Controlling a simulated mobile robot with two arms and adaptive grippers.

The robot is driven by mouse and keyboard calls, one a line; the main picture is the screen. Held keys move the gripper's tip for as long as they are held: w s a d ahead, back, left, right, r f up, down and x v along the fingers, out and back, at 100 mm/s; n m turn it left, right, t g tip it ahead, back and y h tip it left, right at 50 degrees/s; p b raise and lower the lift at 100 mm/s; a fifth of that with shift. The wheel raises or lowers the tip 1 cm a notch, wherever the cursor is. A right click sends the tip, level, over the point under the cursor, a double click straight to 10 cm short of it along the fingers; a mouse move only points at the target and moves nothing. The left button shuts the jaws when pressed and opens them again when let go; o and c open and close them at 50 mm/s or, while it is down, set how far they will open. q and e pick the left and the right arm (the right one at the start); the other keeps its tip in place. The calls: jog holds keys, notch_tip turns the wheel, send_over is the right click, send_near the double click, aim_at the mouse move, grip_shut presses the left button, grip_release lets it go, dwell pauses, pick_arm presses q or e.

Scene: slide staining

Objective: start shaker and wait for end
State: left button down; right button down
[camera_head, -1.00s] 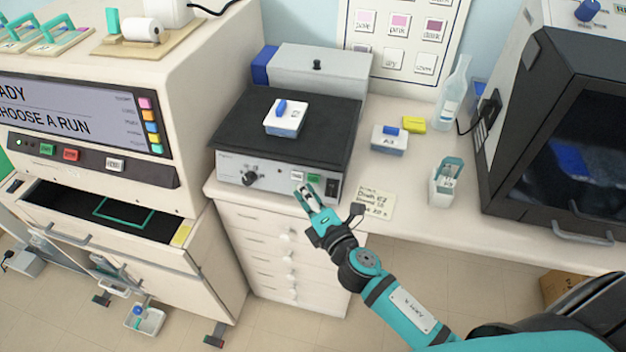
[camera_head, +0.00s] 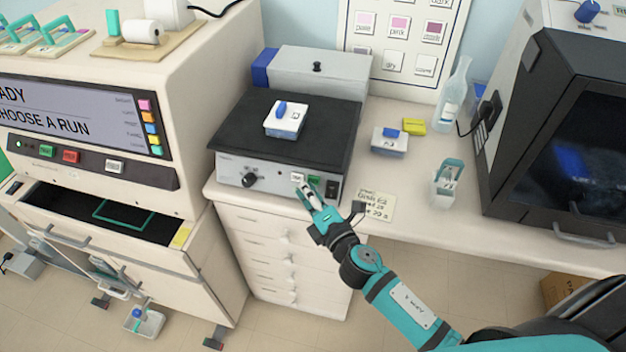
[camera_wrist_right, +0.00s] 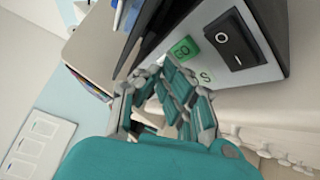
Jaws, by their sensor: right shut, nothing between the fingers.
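The shaker (camera_head: 228,170) stands on the counter, a grey box with a black platform on top. A small white-lidded box with a blue grip (camera_head: 285,120) sits on the platform. The shaker's front panel has a black knob (camera_head: 250,180), a white button (camera_head: 297,177), a green button (camera_head: 314,181) and a black switch (camera_head: 331,188). My right gripper (camera_head: 307,192) is shut and empty, its tips at the panel near the white and green buttons. In the wrist view the fingers (camera_wrist_right: 172,95) are close to the green button (camera_wrist_right: 184,49); contact cannot be told. My left gripper is not seen.
A second lidded box (camera_head: 389,142), a yellow block (camera_head: 414,126), a slide holder (camera_head: 446,185), a bottle (camera_head: 452,95) and a paper note (camera_head: 377,205) are on the counter to the right. A stainer with a screen (camera_head: 60,105) stands left; a dark cabinet (camera_head: 560,130) stands right.

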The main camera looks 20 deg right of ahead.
dwell(0.7)
jog(key=shift+w+d+f, duration=0.15)
jog(key=shift+w+d, duration=0.05)
jog(key=shift+w, duration=0.1)
jog(key=shift+w+d+f, duration=0.1)
jog(key=shift+w+d, duration=0.1)
jog(key=shift+w, duration=0.05)
dwell(0.7)
jog(key=shift+s+a+r, duration=0.25)
jog(key=shift+s+a, duration=0.15)
jog(key=shift+s, duration=0.2)
jog(key=s+a, duration=0.1)
jog(key=s+r, duration=0.1)
jog(key=s+a+r+p, duration=0.1)
jog(key=shift+s+a, duration=0.3)
jog(key=shift+s, duration=0.1)
dwell(0.3)
